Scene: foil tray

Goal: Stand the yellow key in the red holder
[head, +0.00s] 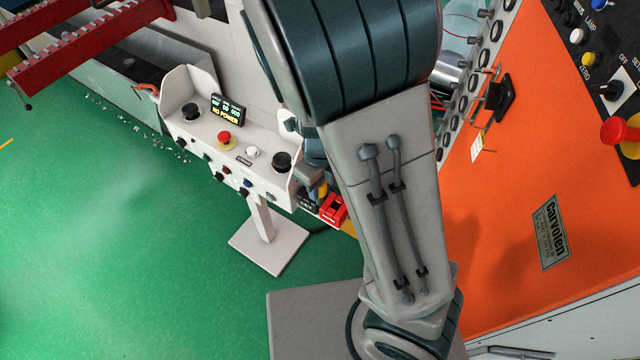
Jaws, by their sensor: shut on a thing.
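The red holder (334,210) sits low beside the right end of the white control console, partly hidden by my arm. A small yellow piece, which looks like the yellow key (322,190), shows just above and left of the holder. My gripper (316,186) is mostly hidden behind my own arm; its dark end shows at the key, and it is shut on it. The key looks roughly upright and close to the holder. I cannot tell from this view whether its lower end touches or enters the holder.
The white console (230,145) with knobs, a red button and a lit display stands just left of my gripper. A large orange machine panel (530,200) fills the right. A red toothed rail (80,45) is at the upper left. Green floor is open at left.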

